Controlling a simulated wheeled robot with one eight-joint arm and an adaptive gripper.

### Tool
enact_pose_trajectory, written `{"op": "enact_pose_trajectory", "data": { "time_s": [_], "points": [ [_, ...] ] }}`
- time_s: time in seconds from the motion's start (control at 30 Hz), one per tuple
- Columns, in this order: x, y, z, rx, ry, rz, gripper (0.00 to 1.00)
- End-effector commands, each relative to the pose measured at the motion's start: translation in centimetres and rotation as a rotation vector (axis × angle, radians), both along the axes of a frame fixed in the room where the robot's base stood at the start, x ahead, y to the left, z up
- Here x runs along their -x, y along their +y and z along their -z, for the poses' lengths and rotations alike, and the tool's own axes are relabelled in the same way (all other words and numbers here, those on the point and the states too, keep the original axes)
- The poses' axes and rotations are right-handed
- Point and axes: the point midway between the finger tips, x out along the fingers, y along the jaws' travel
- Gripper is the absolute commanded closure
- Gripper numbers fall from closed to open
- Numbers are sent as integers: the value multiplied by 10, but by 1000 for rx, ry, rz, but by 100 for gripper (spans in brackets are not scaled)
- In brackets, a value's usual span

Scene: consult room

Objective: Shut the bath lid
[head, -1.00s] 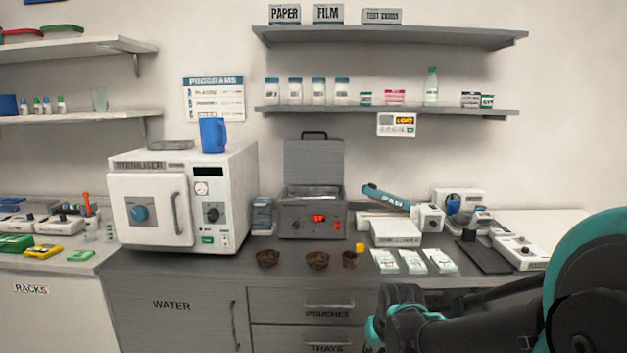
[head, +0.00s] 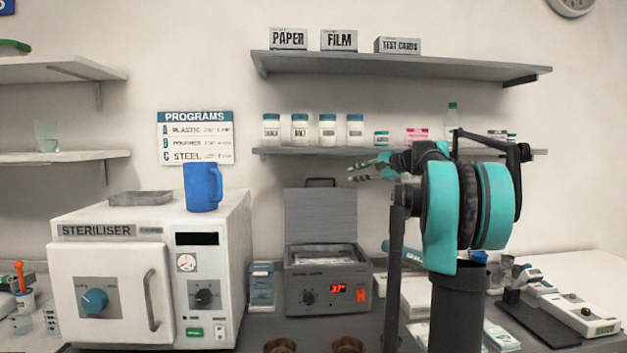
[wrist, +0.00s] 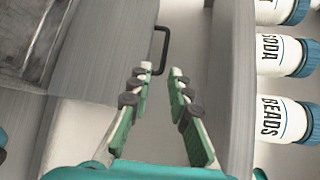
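The grey water bath (head: 300,302) stands on the counter with a red lit display. Its lid (head: 320,213) is up, standing upright at the back, with a dark handle (head: 322,182) on its top edge. My gripper (head: 356,172) is right of the lid, near the handle's height. In the wrist view my gripper (wrist: 161,70) is open and empty, its two fingers apart. The lid handle (wrist: 165,48) shows just beyond the fingertips, nearest the left one; I cannot tell whether they touch. The lid (wrist: 120,45) and the open bath's inside (wrist: 35,35) show at left.
The lower shelf (head: 290,151) with jars (head: 300,130) is close above my gripper; in the wrist view the shelf edge (wrist: 230,85) runs along the right. The white steriliser (head: 225,270), with a blue jug (head: 203,187) on top, stands left of the bath.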

Motion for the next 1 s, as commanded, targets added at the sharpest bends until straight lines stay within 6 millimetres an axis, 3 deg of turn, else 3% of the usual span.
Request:
{"op": "enact_pose_trajectory", "data": {
  "time_s": [0.1, 0.27, 1.0],
  "points": [
    [-6, -2, -8, -22, -3, 7, 81],
    [-19, 12, -3, -22, -4, 5, 81],
    [-111, 105, 32, -20, -3, 5, 81]
  ]
}}
